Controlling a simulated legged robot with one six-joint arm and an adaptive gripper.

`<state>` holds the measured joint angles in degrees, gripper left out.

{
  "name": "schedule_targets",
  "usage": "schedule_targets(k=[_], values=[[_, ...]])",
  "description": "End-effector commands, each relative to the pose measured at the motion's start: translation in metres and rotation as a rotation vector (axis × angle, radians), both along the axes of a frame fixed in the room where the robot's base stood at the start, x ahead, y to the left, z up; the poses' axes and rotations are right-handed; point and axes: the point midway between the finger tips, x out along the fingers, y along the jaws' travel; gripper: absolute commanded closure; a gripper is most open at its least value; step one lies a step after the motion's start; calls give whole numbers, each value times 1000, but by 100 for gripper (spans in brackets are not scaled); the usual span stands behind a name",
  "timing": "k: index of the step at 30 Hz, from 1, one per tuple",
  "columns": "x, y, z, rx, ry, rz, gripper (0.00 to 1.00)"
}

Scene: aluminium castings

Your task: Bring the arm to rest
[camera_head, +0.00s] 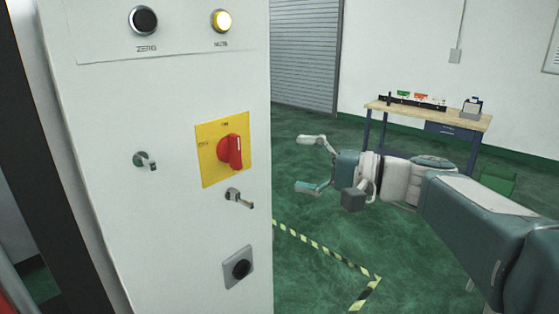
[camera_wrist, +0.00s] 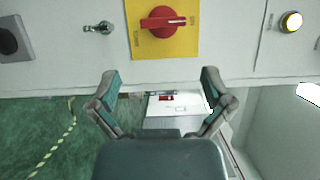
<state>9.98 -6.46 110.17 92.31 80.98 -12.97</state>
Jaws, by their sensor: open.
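My gripper (camera_head: 312,166) is open and empty in the head view, with its fingers pointing left towards the white cabinet (camera_head: 172,230). The arm reaches in from the right. In the wrist view my gripper (camera_wrist: 160,92) shows two spread fingers with nothing between them. The red rotary switch (camera_head: 230,151) on its yellow plate (camera_head: 207,172) is on the cabinet front. In the wrist view the red switch (camera_wrist: 162,19) lies beyond the fingertips, apart from them.
The cabinet also carries a black button (camera_head: 143,19), a lit yellow button (camera_head: 221,20), small metal latches (camera_head: 240,198) and a socket (camera_head: 238,268). A workbench (camera_head: 430,112) stands at the back. Striped floor tape (camera_head: 325,258) runs beside the cabinet. Green floor around the gripper is free.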

Motion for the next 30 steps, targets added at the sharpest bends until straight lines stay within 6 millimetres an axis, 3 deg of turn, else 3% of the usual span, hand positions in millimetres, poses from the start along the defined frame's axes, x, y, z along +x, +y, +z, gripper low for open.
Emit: schedule_targets(k=[10,14,22,30], values=[[-2,-3,0,-1,0,1,0],[-12,2,-12,-65,17,3,0],[-78,2,-96,-521,90,-3,0],[-137,-41,-172,-1013,61,-45,0]])
